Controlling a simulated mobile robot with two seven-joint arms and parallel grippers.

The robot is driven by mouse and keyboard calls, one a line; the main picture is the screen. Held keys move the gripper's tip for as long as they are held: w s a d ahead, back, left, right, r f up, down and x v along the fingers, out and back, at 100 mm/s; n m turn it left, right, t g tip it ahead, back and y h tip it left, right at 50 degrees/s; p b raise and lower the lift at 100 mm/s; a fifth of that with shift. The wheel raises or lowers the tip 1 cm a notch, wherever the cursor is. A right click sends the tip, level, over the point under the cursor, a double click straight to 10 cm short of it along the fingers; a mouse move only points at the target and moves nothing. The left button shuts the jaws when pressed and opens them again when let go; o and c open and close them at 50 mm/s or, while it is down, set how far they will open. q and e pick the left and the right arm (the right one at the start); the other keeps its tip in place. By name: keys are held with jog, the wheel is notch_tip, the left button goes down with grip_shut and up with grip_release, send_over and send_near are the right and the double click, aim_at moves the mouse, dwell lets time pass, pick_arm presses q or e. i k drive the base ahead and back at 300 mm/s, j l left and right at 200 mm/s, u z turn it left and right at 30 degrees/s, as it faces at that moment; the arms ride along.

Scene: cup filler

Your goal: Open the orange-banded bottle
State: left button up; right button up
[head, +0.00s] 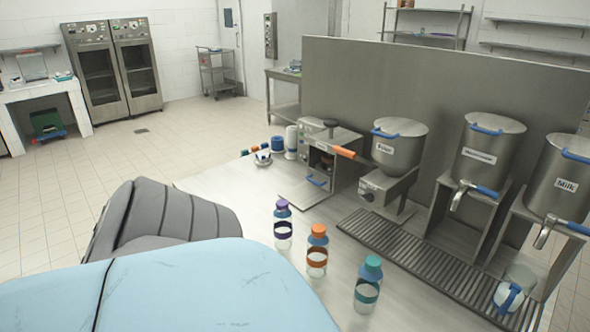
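The orange-banded bottle (317,257) stands upright on the steel counter, in the middle of three bottles. Its orange cap (319,230) sits on top, above a blue shoulder. A purple-banded bottle (283,228) with a purple cap stands to its left and farther back. A teal-banded bottle (367,291) with a teal cap stands to its right and nearer. Neither of my grippers shows in the head view. A large pale blue shape and a grey ribbed part fill the lower left and cover part of the counter.
A slatted drain tray (425,262) runs right of the bottles, with a jug (508,297) on it. Steel dispensers stand behind, including the Milk one (560,184). An open steel box (325,160) and small containers (262,156) stand at the back.

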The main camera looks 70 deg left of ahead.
aim_at(317, 247)
jog(key=u, duration=2)
jog(key=z, duration=0.5)
jog(key=j+z, duration=0.25)
jog(key=z, duration=0.15)
jog(key=j+z, duration=0.55)
jog(key=z, duration=0.25)
jog(key=k+j+z, duration=0.2)
jog(key=j, duration=0.15)
jog(key=j+z, duration=0.15)
jog(key=j, duration=0.2)
jog(key=k+j+z, duration=0.2)
jog(key=k+j, duration=0.15)
jog(key=j, duration=0.2)
jog(key=k+j+z, duration=0.1)
jog(key=j, duration=0.25)
jog(key=k+j, duration=0.25)
jog(key=j+z, duration=0.05)
jog(key=j, duration=0.05)
